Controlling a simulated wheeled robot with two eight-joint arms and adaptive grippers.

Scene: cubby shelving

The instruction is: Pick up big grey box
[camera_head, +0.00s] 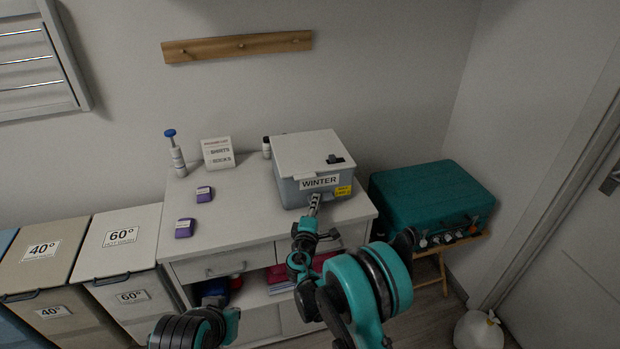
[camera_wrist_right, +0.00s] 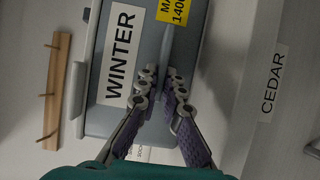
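The big grey box (camera_head: 312,150) sits upright on the white cabinet top. It has a pale lid with a dark latch, a WINTER label and a yellow label; its front also fills the middle of the right wrist view (camera_wrist_right: 140,60). My right gripper (camera_head: 315,200) is at the box's front, below the WINTER label. In the right wrist view its fingertips (camera_wrist_right: 161,72) converge closely on a thin grey handle-like strip standing out from the box front, and look shut on it. Contact at the very tips is hard to see. My left gripper is not visible.
The white cabinet (camera_head: 240,222) also carries two purple boxes (camera_head: 185,228), a pump bottle (camera_head: 177,155), a small sign (camera_head: 217,152) and a dark-capped bottle (camera_head: 266,148). A teal case (camera_head: 430,195) stands right. Lidded bins (camera_head: 120,240) stand left. A peg rail (camera_head: 238,46) is behind.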

